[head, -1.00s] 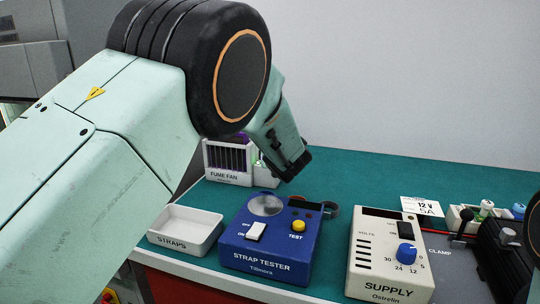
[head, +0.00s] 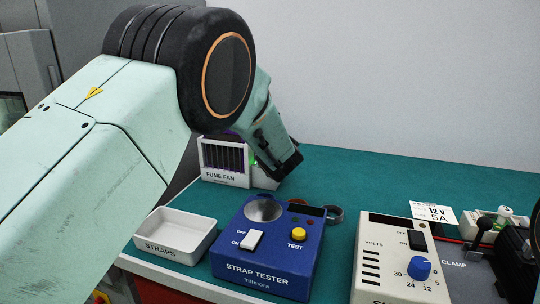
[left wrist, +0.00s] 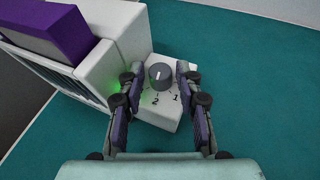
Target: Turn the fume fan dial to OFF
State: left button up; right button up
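The fume fan (head: 222,176) is a white box with a dark grille at the back of the bench; its purple part (left wrist: 55,30) shows in the left wrist view. Its grey dial (left wrist: 161,76) sits on a white panel printed with 1 and 2. The dial's white mark points roughly up in that view; no OFF label is visible. My left gripper (left wrist: 160,78) is open, with one finger on each side of the dial and apparent small gaps. In the head view my left gripper (head: 280,168) hides the dial. My right gripper is not visible.
A white STRAPS tray (head: 172,246), a blue strap tester (head: 262,270) and a cream supply box (head: 385,285) stand along the front. A black clamp (head: 515,262) is at right. A green glow (left wrist: 114,88) shows beside the left finger.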

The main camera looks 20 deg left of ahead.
pick_arm(q)
jog(key=shift+s+a+r, duration=0.1)
jog(key=shift+w+f, duration=0.45)
jog(key=shift+w, duration=0.15)
jog(key=shift+s+r, duration=0.25)
jog(key=shift+s, duration=0.1)
jog(key=shift+c, duration=1.2)
grip_shut()
